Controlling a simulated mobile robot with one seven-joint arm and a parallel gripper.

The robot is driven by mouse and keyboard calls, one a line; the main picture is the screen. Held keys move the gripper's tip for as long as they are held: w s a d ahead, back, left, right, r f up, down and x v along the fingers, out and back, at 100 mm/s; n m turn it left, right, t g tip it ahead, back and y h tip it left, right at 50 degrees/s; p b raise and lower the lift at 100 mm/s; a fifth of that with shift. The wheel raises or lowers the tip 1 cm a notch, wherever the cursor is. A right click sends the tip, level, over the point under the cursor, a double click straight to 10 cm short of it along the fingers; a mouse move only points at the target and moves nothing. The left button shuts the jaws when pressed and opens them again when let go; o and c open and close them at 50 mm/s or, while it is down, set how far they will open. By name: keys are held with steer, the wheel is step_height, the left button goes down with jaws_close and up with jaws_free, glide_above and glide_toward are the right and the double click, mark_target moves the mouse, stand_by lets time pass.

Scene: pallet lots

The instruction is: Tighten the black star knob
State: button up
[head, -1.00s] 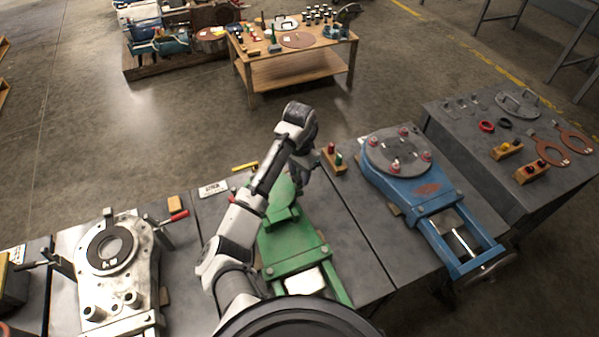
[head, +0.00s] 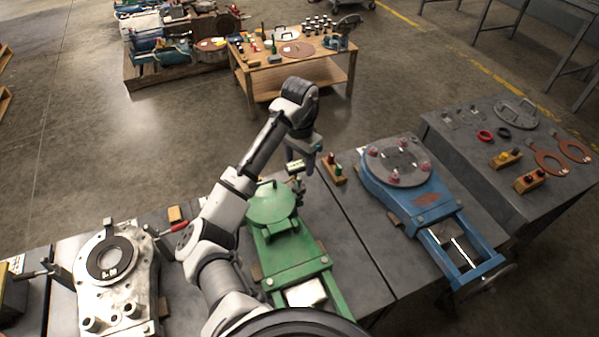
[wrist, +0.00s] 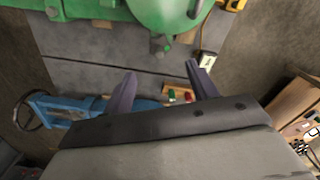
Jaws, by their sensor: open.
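The green valve body (head: 292,256) lies on a grey bench and carries a round green cover (head: 270,204); it also shows at the top of the wrist view (wrist: 170,12). A small dark fitting (wrist: 160,44) sticks out from the cover's edge in the wrist view. It may be the black star knob, but I cannot make out its shape. My gripper (head: 299,160) is above the bench beyond the green cover.
A wooden block with red and green knobs (head: 334,170) stands right of my gripper. A blue valve (head: 425,200) with a grey disc is further right. A pale valve (head: 115,285) with a black ring is at left. A yellow tool (wrist: 232,4) lies near the green body.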

steer(key=shift+r, duration=2.05)
